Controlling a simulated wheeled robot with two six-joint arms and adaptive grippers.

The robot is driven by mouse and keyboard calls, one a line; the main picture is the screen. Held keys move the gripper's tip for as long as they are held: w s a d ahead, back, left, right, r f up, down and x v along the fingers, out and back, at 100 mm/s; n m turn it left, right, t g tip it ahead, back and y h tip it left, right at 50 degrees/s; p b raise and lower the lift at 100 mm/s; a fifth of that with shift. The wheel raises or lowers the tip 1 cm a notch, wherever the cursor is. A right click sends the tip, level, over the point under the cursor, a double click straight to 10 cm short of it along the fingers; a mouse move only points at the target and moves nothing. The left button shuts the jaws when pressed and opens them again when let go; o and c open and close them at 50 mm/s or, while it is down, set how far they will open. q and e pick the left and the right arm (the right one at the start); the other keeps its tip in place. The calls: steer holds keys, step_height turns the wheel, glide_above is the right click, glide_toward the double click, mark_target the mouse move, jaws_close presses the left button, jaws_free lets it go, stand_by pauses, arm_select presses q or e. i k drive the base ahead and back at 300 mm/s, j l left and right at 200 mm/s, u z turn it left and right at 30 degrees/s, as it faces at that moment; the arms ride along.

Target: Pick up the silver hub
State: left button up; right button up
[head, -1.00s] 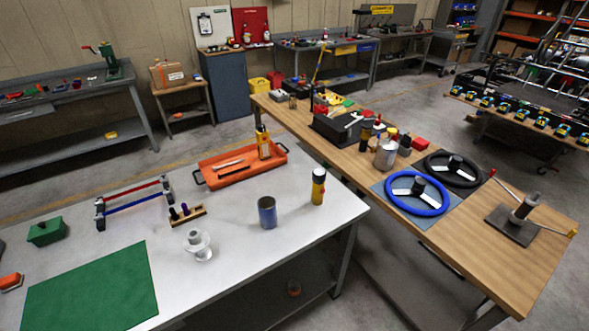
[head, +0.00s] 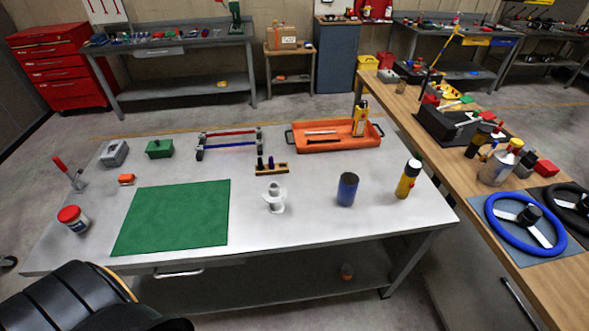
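The silver hub (head: 274,197) stands upright on the light grey metal workbench (head: 330,221). It is a pale, flanged piece with a narrower top, right of the green mat and left of the blue can. Nothing covers it. Neither of my grippers shows in the head view.
Around the hub are a green mat (head: 174,217), a blue can (head: 347,189), a yellow and black bottle (head: 408,179), a small wooden rack (head: 271,168) and an orange tray (head: 336,143). The bench's front edge is clear.

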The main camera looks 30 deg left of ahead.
mark_target(275, 193)
steer(key=i+l, duration=0.1)
steer(key=l, duration=0.25)
steer(key=i+l, duration=0.15)
steer(key=l, duration=0.2)
steer(key=i+l+u, duration=0.1)
steer(key=l, duration=0.3)
steer(key=i+l, duration=0.1)
steer(key=l, duration=0.25)
steer(key=u, duration=2.15)
